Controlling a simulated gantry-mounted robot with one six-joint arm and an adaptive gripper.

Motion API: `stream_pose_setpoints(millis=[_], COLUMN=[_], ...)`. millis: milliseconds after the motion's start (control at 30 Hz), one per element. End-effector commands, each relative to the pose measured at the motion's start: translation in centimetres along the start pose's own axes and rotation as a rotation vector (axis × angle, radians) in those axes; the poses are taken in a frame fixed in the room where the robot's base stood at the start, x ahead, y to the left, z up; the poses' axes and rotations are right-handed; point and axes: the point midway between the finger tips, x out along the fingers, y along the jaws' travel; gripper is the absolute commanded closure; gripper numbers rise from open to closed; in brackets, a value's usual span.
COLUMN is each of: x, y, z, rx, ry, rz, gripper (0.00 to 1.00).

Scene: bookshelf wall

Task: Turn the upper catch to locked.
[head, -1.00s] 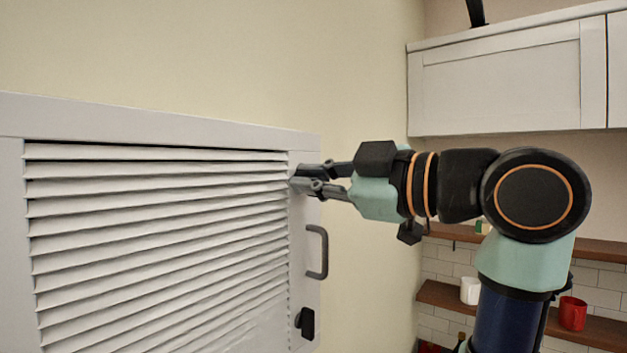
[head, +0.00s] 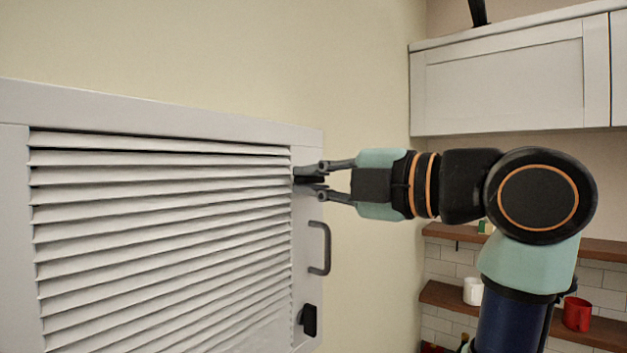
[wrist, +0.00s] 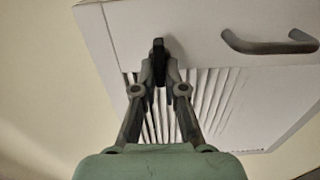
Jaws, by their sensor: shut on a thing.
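The upper catch (head: 306,175) is a small black piece at the upper right edge of the white louvred door (head: 312,285). It also shows in the wrist view (wrist: 158,47), between my fingertips. My gripper (head: 322,180) is shut on the catch, one finger above it and one below in the head view. In the head view the catch lies sideways, its length about level. The fingers hide part of it. A lower black catch (head: 309,320) sits near the bottom of the same door edge and stands roughly upright.
A grey bar handle (head: 326,248) is between the two catches, close below my gripper; it also shows in the wrist view (wrist: 268,44). A white wall cabinet (head: 505,85) and wooden shelves (head: 445,298) with a white mug (head: 473,291) and red mug (head: 576,313) are at right.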

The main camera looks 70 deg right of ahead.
Motion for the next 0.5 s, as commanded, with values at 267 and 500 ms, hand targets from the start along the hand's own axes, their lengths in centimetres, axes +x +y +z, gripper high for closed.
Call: stream_pose_setpoints(millis=[267, 500], x=[0.01, 0.0], y=[-0.05, -0.05], z=[-0.02, -0.02], rx=[-0.039, -0.042], ry=[0.001, 0.001], rz=[0.0, 0.0], gripper=[1.0, 1.0])
